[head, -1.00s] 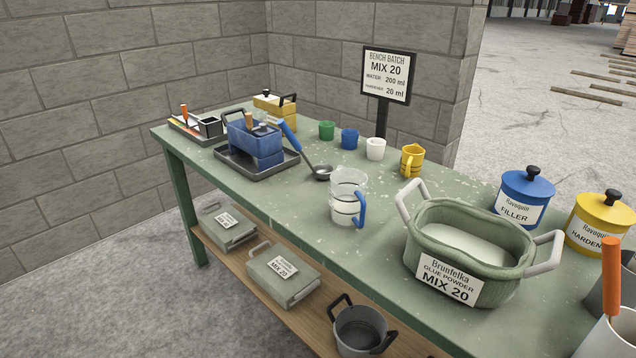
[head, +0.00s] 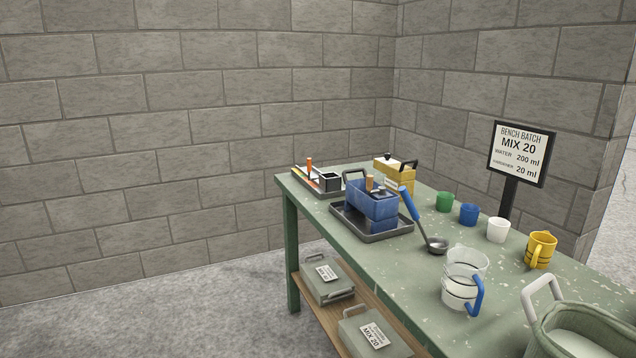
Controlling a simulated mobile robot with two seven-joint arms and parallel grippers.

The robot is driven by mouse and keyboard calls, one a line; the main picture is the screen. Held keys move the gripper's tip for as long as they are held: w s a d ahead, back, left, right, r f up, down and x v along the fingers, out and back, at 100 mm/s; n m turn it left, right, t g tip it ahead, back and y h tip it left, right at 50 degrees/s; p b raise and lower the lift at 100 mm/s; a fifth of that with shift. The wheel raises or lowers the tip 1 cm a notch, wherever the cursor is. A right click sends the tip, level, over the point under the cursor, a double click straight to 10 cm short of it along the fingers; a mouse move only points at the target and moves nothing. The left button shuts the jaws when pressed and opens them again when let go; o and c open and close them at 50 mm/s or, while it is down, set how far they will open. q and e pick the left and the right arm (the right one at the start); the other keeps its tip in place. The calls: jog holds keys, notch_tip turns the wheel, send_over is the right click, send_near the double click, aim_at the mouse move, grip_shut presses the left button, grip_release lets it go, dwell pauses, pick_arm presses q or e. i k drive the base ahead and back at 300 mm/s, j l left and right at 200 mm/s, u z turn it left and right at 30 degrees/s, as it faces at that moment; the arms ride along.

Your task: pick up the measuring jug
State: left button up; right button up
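The measuring jug (head: 462,283) is clear with dark bands and a blue handle on its right side. It stands upright on the green bench (head: 400,272), near the front edge. A yellow jug (head: 540,250) with a yellow handle stands farther back to its right. Neither of my grippers shows in the head view, so nothing is seen touching the clear jug.
A ladle (head: 436,245) with a blue handle lies just behind the jug. A blue box (head: 372,206) sits on a dark tray to the left. Green, blue and white cups (head: 498,230) stand behind. A green tub (head: 580,338) is at right. The floor at left is clear.

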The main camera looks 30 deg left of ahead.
aim_at(462, 289)
jog(key=z, duration=0.3)
jog(key=i+j+z, duration=0.15)
jog(key=j+z, duration=0.25)
jog(key=i+j+z, duration=0.1)
jog(key=j+z, duration=0.25)
jog(key=i+j+z, duration=0.2)
jog(key=j, duration=0.7)
jog(key=j+z, duration=0.2)
jog(key=j, duration=0.7)
